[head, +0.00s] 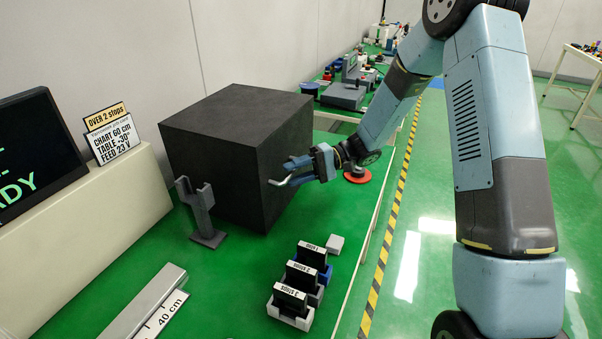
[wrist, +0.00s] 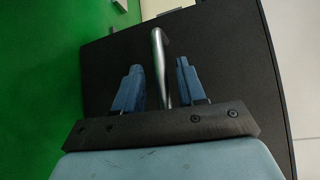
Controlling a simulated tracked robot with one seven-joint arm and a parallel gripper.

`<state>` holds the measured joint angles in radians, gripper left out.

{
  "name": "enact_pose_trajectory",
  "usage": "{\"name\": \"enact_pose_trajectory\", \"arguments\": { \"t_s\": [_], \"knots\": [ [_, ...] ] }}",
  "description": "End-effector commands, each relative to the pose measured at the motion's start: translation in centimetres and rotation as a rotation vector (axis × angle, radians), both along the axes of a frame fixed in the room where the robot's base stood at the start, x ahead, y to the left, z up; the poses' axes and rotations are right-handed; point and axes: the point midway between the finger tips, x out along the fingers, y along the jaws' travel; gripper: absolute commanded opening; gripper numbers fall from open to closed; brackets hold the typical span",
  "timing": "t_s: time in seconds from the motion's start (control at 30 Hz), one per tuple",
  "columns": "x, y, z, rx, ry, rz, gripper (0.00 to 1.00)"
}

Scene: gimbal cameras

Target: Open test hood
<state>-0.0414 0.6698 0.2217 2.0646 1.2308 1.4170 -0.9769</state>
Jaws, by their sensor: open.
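The test hood (head: 235,150) is a large black box standing on the green bench, and it looks closed. A metal bar handle (head: 285,182) sticks out from its right side. My gripper (head: 300,172) is at that handle, with its fingers pointing toward the hood. In the wrist view the handle (wrist: 158,68) runs between the two blue fingers of my open gripper (wrist: 156,85). Gaps show on both sides of the handle, so the fingers seem not to touch it. The black hood face (wrist: 215,60) fills the background there.
A grey forked stand (head: 203,215) is close to the hood's left front. Several black labelled blocks in holders (head: 300,280) and a small light block (head: 334,244) stand in front. A ruler bar (head: 150,305), a sign (head: 108,135) and a screen (head: 35,160) are at left.

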Motion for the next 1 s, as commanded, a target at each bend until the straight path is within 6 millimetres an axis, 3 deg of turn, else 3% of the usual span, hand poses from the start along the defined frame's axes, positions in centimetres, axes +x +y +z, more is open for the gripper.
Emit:
{"name": "enact_pose_trajectory", "arguments": {
  "t_s": [0.17, 0.57, 0.93, 0.97, 1.0],
  "knots": [
    [0.0, 0.0, 0.0, 0.0, 0.0, 0.0, 0.38],
    [0.0, 0.0, 0.0, -0.001, 0.001, 0.001, 0.0],
    [-0.1, 0.0, -0.2, -0.003, 0.002, 0.001, 0.0],
    [0.0, -1.9, -0.1, -0.004, 0.002, -0.003, 0.0],
    [0.0, -1.1, -0.2, -0.004, 0.003, -0.001, 0.0]
  ]
}}
